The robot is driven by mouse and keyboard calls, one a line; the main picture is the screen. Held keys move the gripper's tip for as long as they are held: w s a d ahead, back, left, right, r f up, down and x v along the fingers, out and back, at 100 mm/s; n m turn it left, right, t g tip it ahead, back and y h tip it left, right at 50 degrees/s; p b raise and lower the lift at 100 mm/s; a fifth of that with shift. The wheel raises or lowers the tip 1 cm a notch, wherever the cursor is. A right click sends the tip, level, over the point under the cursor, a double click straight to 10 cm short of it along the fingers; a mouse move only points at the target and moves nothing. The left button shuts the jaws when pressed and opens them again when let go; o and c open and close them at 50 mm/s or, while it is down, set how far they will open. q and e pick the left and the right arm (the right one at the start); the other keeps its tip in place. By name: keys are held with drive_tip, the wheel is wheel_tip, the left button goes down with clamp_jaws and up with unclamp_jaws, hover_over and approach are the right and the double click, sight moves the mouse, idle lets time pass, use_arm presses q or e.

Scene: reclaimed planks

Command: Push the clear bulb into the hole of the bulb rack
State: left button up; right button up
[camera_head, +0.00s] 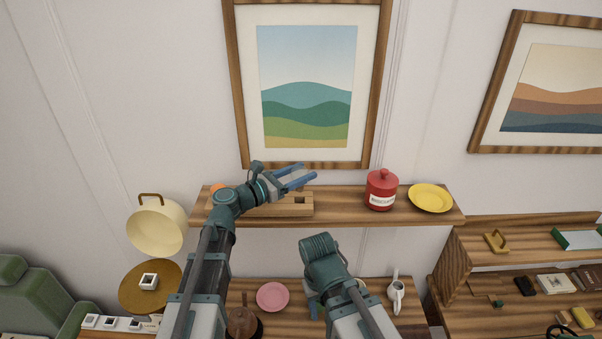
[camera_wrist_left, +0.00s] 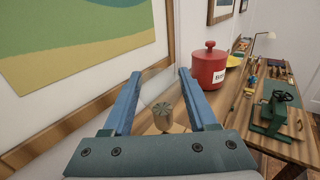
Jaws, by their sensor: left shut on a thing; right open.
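My left gripper (camera_head: 300,178) is above the upper wooden shelf, its blue fingers pointing right. It is shut on the clear bulb (camera_wrist_left: 158,84), whose faint glass shows between the fingers in the left wrist view, with a grey ridged cap (camera_wrist_left: 162,112) below. The glass is hardly visible in the head view.
A red lidded jar (camera_head: 381,190) and a yellow plate (camera_head: 431,198) stand right of the rack. A framed picture (camera_head: 308,85) hangs close behind. Shelf between rack and jar is clear.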

sight(300, 188)
use_arm(q)
drive_tip(key=shift+f+b, duration=2.15)
drive_tip(key=shift+f, duration=0.3)
drive_tip(key=shift+f, duration=0.25)
drive_tip(key=o, duration=1.4)
drive_tip(key=shift+s, duration=0.1)
drive_tip(key=v, duration=1.3)
drive_tip(key=shift+s+a, duration=0.25)
drive_tip(key=shift+a, duration=0.1)
